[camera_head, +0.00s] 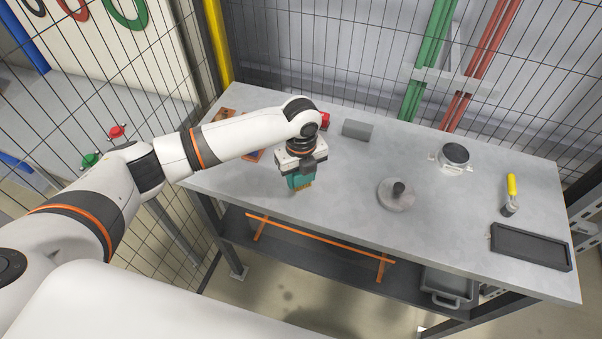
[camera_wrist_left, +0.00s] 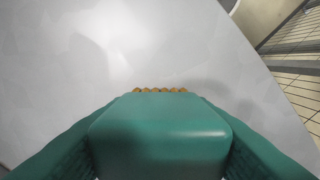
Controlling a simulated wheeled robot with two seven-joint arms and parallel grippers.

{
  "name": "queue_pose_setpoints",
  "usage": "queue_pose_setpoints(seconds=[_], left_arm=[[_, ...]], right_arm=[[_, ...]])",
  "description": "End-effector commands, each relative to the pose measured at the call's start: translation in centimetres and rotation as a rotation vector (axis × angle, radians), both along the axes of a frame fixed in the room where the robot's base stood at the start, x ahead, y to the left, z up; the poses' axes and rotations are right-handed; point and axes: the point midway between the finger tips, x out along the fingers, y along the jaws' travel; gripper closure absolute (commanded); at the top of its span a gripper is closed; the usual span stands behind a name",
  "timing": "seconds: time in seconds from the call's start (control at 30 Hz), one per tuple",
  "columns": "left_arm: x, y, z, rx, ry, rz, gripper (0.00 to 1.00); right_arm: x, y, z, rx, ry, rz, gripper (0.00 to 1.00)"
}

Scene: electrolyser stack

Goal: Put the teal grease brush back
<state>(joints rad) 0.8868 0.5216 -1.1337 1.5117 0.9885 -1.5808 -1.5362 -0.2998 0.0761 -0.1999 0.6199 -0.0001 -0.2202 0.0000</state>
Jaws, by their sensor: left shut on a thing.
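The teal grease brush (camera_head: 301,183) hangs below my left gripper (camera_head: 301,170), bristles downward, over the left part of the grey workbench (camera_head: 340,200). The gripper is shut on it. In the left wrist view the brush's teal block (camera_wrist_left: 160,135) fills the lower middle between the fingers, with a row of tan bristle tips (camera_wrist_left: 160,90) at its far edge. I cannot tell whether the bristles touch the bench top. My right gripper is not in view.
A grey block (camera_head: 357,130) and a red item (camera_head: 324,120) lie behind the gripper; orange-brown pieces (camera_head: 224,115) are partly hidden by my arm. A round grey part with a knob (camera_head: 397,194), a silver ring-shaped housing (camera_head: 454,157), a yellow-handled tool (camera_head: 511,190) and a dark tray (camera_head: 530,246) stand rightward.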

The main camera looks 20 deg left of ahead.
Motion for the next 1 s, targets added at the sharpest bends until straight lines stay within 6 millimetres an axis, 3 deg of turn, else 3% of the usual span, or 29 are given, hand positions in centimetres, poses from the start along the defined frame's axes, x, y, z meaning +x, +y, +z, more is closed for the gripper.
queue_pose_setpoints(seconds=[0.07, 0.1, 0.23, 0.63, 1.0], left_arm=[[0.0, 0.0, -0.3, 0.001, 0.001, 0.000, 0.71], [0.0, 0.0, -0.3, 0.001, 0.001, 0.000, 0.50], [0.0, 0.0, -0.3, 0.001, 0.001, 0.000, 0.31], [0.1, 0.0, 0.7, -0.001, -0.002, 0.001, 0.31], [0.1, 0.0, 8.2, -0.001, -0.004, 0.000, 0.31]], right_arm=[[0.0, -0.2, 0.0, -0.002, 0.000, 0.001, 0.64], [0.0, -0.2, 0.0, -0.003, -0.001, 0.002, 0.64], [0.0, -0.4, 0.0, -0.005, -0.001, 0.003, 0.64], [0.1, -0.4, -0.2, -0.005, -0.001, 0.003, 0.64], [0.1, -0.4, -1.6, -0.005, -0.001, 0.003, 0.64]])
